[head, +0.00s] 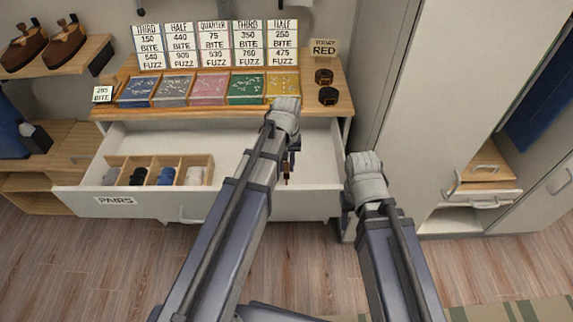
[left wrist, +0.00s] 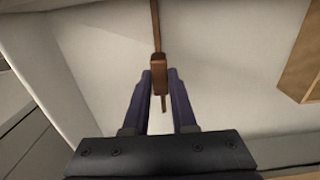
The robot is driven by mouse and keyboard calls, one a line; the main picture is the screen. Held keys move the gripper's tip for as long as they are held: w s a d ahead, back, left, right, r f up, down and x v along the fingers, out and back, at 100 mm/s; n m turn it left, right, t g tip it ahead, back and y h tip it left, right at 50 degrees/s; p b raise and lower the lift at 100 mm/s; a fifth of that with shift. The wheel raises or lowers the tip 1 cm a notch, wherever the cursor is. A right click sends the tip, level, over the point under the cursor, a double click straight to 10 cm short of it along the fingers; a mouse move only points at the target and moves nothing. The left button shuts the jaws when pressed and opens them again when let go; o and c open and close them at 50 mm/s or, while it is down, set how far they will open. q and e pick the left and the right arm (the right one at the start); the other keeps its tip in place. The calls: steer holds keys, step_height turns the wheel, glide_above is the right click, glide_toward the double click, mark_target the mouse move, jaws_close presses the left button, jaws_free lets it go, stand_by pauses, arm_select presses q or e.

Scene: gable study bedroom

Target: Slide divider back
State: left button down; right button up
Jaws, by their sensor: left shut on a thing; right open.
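The drawer labelled PAIRS (head: 118,201) stands open under the wooden counter. My left gripper (head: 290,165) reaches down into its right part. In the left wrist view my left gripper (left wrist: 158,85) is shut on a thin brown divider (left wrist: 158,68). The divider runs away from the fingers across the pale drawer floor. In the head view only a small brown bit of the divider (head: 287,171) shows below the gripper; my left arm hides the rest. My right gripper (head: 347,225) is beside the drawer's right end, mostly hidden behind its own wrist, empty as far as I see.
A wooden sock box (head: 183,160) with several compartments sits at the drawer's left; its edge shows in the left wrist view (left wrist: 302,72). The drawer floor between is clear.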

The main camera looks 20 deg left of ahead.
arm_select(q)
steer(key=shift+d, duration=0.1)
steer(key=w+d, duration=0.4)
steer(key=d, duration=1)
steer(key=shift+w+d, duration=0.15)
steer(key=shift+d, duration=0.1)
steer(key=c, duration=0.7)
jaws_free()
steer(key=shift+a, duration=0.1)
